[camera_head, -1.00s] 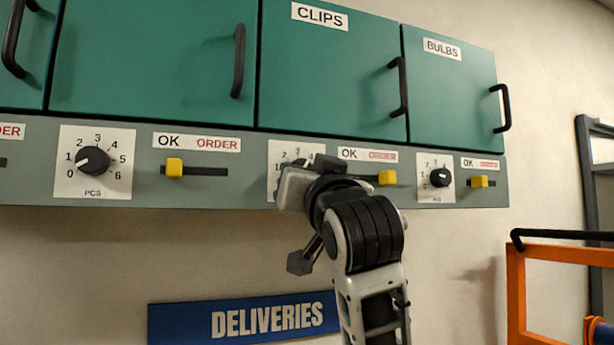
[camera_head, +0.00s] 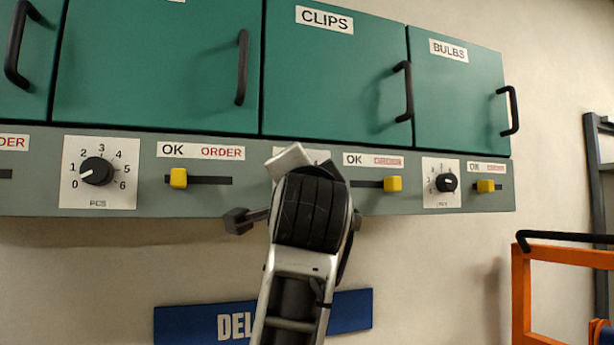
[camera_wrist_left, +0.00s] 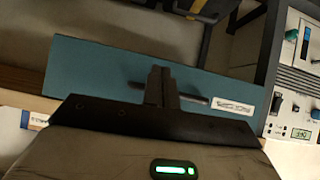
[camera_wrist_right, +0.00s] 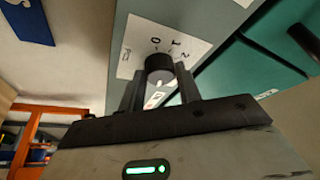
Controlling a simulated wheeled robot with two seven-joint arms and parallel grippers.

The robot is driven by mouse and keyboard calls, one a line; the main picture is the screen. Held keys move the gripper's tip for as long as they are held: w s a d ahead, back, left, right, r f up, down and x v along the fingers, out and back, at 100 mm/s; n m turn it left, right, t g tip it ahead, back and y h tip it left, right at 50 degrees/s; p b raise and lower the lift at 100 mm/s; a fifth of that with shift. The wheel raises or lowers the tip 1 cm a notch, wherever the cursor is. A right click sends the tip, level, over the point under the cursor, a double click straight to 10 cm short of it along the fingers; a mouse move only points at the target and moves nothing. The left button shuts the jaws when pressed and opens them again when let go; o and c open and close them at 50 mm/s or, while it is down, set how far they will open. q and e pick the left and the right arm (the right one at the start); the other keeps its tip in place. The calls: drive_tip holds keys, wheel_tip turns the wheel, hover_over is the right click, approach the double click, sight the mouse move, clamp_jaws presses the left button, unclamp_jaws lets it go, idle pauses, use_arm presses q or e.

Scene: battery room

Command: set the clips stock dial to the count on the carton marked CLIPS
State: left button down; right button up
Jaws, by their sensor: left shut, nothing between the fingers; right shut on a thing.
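The clips stock dial is a black knob (camera_wrist_right: 159,66) on a white plate (camera_wrist_right: 134,40) in the right wrist view. The numbers 0, 1 and 2 show on the plate; the rest are hidden. A pale mark shows on the knob, but I cannot tell which number it points to. My right gripper (camera_wrist_right: 161,78) is shut on the knob. In the head view my right arm hides the knob, below the CLIPS door (camera_head: 330,80). My left gripper (camera_wrist_left: 161,82) is shut and empty in the left wrist view. No carton marked CLIPS is recognisable in these frames.
A yellow slider (camera_head: 392,184) is at the right, ORDER end below the CLIPS door. Another dial (camera_head: 97,171) is at left, the small BULBS dial (camera_head: 446,183) at right. A blue DELIVERIES sign (camera_head: 352,310) hangs below; an orange frame (camera_head: 520,290) stands at right.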

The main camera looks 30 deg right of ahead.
use_arm(q)
drive_tip(key=shift+a+f, duration=0.1)
drive_tip(key=shift+a, duration=0.05)
use_arm(e)
drive_tip(key=shift+m, duration=0.6)
drive_tip(key=o, duration=1)
drive_tip(key=shift+c, duration=0.2)
use_arm(q)
drive_tip(key=shift+s, duration=0.25)
drive_tip(key=b, duration=0.2)
drive_tip(key=f+b, duration=0.1)
drive_tip(key=b, duration=0.1)
drive_tip(key=shift+w+d+f, duration=0.15)
drive_tip(key=shift+w+d, duration=0.15)
drive_tip(key=shift+d, duration=0.1)
use_arm(e)
drive_tip(key=v, duration=1.6)
drive_tip(key=shift+r, duration=0.2)
use_arm(q)
drive_tip(key=shift+s+f, duration=0.1)
use_arm(e)
drive_tip(key=shift+a, duration=0.15)
